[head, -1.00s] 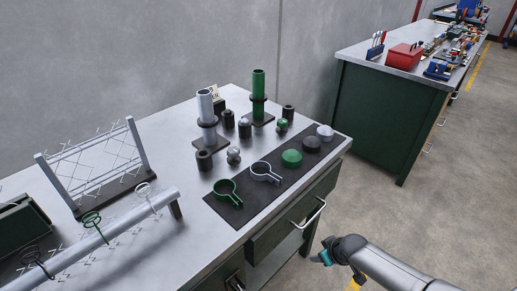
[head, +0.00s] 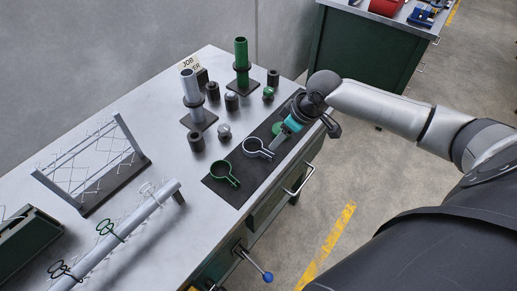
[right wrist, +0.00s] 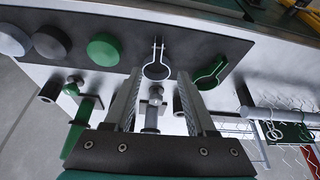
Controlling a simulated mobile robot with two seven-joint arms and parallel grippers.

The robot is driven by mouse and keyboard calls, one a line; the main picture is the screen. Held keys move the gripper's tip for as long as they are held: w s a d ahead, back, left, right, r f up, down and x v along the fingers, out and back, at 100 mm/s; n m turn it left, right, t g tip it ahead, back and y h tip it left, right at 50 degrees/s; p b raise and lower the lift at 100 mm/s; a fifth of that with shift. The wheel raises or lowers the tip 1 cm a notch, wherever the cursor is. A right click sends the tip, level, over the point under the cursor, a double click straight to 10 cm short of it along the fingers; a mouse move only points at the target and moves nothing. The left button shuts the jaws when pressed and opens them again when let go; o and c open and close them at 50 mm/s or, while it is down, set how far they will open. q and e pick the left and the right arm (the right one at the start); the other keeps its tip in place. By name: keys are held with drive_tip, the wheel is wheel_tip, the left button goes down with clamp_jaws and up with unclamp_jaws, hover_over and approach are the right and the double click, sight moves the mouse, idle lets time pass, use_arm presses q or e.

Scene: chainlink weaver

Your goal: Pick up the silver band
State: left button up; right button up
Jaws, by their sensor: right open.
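The silver band (head: 257,147), a ring with two tabs, lies on the dark mat (head: 222,188), between the green band (head: 224,173) and the caps. In the right wrist view the silver band (right wrist: 145,72) shows ahead, between the fingertips in the picture. My right gripper (head: 277,146) is open and empty, its fingers pointing down close beside the silver band; it also shows in the right wrist view (right wrist: 160,76). I cannot tell its exact height above the mat. My left gripper is not in view.
Green (right wrist: 104,49), dark (right wrist: 52,42) and pale caps (right wrist: 14,40) lie on the mat. Behind the mat stand a silver post (head: 190,88), a green post (head: 241,62) and several small cylinders. A horizontal pipe (head: 128,222) with bands and a mesh frame (head: 90,165) are at left.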

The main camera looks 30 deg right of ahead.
hover_over(267, 153)
drive_tip(key=s, duration=0.2)
drive_tip(key=f, duration=0.2)
drive_tip(key=d+f, duration=0.1)
drive_tip(key=f, duration=0.1)
drive_tip(key=shift+f+b, duration=0.35)
drive_tip(key=shift+b+x, duration=0.5)
drive_tip(key=shift+x, duration=2.05)
drive_tip(key=shift+d, duration=0.1)
clamp_jaws()
